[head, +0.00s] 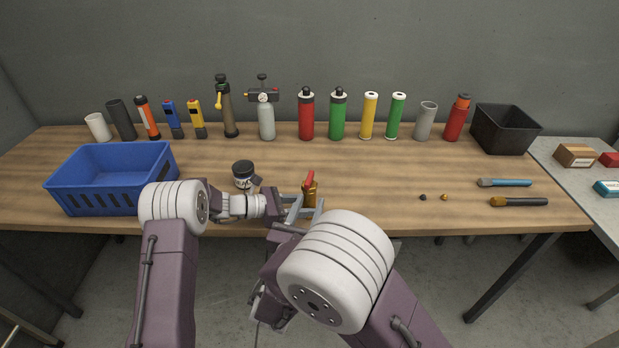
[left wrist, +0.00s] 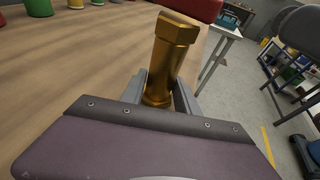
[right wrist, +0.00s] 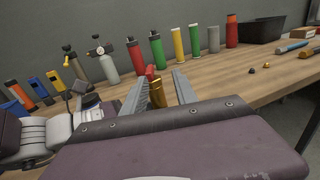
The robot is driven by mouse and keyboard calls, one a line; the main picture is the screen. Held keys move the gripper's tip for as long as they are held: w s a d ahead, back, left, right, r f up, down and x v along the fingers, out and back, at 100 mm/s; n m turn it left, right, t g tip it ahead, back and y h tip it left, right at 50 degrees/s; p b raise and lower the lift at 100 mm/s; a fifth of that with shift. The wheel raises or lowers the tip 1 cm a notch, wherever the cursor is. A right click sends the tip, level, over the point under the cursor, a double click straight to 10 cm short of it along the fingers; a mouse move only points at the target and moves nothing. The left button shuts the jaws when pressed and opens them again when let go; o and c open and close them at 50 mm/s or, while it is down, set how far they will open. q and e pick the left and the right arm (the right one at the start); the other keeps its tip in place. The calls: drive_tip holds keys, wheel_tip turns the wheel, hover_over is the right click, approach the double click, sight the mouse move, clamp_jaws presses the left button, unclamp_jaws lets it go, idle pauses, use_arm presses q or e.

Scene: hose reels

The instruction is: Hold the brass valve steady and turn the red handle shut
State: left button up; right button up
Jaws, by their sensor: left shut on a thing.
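The brass valve (head: 310,196) stands upright near the table's front edge, with the red handle (head: 310,178) on top. In the left wrist view the brass body (left wrist: 169,65) is between the fingers of my left gripper (left wrist: 160,92), which is shut on it. Part of the red handle (left wrist: 192,8) shows at the top of that view. In the right wrist view my right gripper (right wrist: 160,84) is open. The valve (right wrist: 157,95) and red handle (right wrist: 151,72) show between its spread fingers, beyond them; I cannot tell any contact.
A black-lidded jar (head: 243,174) stands just left of the valve. A blue crate (head: 113,187) is at the left and a black bin (head: 506,128) at the back right. Several bottles and tubes line the back.

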sight(310, 177)
drive_tip(key=shift+n+y, duration=0.4)
drive_tip(key=shift+y, duration=0.2)
drive_tip(key=w, duration=1)
drive_tip(key=shift+w+d+f, duration=0.15)
drive_tip(key=shift+w+f, duration=0.05)
drive_tip(key=shift+w, duration=0.1)
clamp_jaws()
